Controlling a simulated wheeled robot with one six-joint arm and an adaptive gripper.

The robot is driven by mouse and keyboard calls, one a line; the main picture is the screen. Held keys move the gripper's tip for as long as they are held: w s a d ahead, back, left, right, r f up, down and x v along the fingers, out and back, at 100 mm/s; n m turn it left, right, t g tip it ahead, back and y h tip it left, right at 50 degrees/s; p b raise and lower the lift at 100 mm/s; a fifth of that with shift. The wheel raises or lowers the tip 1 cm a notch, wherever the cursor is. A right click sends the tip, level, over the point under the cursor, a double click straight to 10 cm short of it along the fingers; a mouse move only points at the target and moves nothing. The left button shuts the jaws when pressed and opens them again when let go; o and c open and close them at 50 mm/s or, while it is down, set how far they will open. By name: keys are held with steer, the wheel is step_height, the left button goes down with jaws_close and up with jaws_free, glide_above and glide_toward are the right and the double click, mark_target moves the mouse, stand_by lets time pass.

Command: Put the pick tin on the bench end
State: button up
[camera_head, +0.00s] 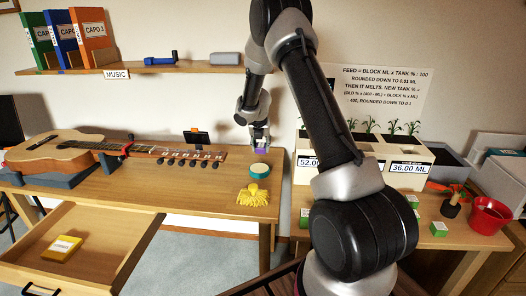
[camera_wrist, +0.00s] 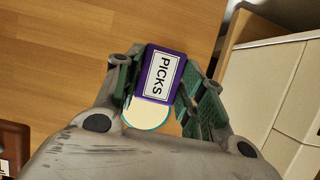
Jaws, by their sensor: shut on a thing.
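The pick tin (camera_wrist: 162,75) is a small purple box with a white PICKS label. It sits between the two fingers of my gripper (camera_wrist: 164,84), which is shut on it. In the head view my gripper (camera_head: 260,139) hangs over the right end of the wooden bench (camera_head: 215,190), and a bit of the purple tin (camera_head: 262,145) shows at its tips. The tin appears to be above the bench top, beyond a round teal-rimmed pot with a cream top (camera_head: 260,170). That pot also shows partly behind the tin in the wrist view (camera_wrist: 147,117).
A yellow cloth (camera_head: 253,195) lies in front of the pot. A guitar (camera_head: 60,152) rests along the bench, its headstock left of my gripper. An open drawer (camera_head: 110,235) holds a yellow packet (camera_head: 62,248). White tanks (camera_head: 305,165) stand close to the right.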

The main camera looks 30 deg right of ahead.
glide_above(263, 157)
step_height(263, 157, down, 3)
steer(key=shift+s+a+r, duration=0.1)
steer(key=shift+r, duration=0.05)
steer(key=shift+f, duration=2.1)
steer(key=shift+f, duration=0.2)
steer(key=o, duration=1)
steer(key=v, duration=1.2)
steer(key=shift+r, duration=0.15)
